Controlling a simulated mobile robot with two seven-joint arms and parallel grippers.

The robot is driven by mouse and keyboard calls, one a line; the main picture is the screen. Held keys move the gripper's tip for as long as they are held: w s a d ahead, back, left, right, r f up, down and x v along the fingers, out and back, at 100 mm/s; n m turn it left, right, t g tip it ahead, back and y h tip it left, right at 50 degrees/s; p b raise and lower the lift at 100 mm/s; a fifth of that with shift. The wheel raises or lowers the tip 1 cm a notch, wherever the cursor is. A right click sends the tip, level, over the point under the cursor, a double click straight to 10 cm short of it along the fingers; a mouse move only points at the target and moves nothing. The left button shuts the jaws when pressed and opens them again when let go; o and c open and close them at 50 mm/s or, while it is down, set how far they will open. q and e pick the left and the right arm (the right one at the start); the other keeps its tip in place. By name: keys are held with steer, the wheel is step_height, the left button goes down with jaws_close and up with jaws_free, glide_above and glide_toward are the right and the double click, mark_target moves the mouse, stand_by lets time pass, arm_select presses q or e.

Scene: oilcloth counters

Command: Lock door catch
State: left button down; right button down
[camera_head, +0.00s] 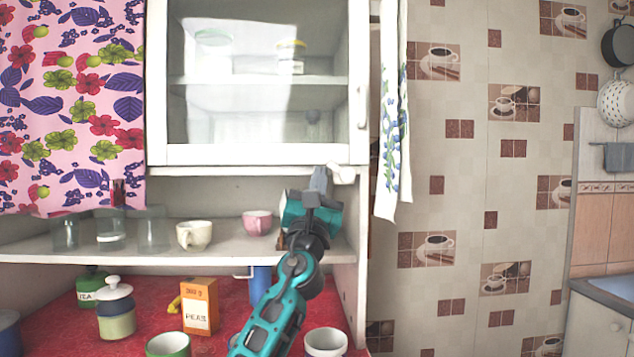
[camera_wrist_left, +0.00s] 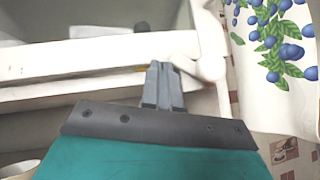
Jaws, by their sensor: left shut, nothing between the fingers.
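A white cabinet with a glass door (camera_head: 258,153) hangs at the upper middle of the head view, and the door looks shut or nearly so. A small white catch (camera_head: 342,174) sits at the cabinet's lower right corner, under the door's edge. My left gripper (camera_head: 319,173) is shut and empty, its fingertips pointing up just left of the catch. In the left wrist view the closed fingers (camera_wrist_left: 163,70) are in front of the white door frame (camera_wrist_left: 65,62), with the white catch (camera_wrist_left: 208,62) close on their right. I cannot tell whether they touch it.
A shelf (camera_head: 140,246) below holds glasses, a cream cup (camera_head: 194,235) and a pink cup (camera_head: 257,222). The red counter (camera_head: 240,318) carries a peas box (camera_head: 200,306), a jar (camera_head: 116,308) and mugs. A towel (camera_head: 393,120) hangs right of the cabinet, near the gripper.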

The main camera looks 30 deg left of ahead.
arm_select(q)
steer(key=shift+r, duration=0.15)
stand_by(0.6)
steer(key=s+a+f+b, duration=0.2)
steer(key=s+f, duration=0.6)
steer(key=s, duration=0.1)
steer(key=shift+s+a+f+b, duration=0.2)
steer(key=shift+s+f+b, duration=0.1)
steer(key=shift+s+f, duration=0.05)
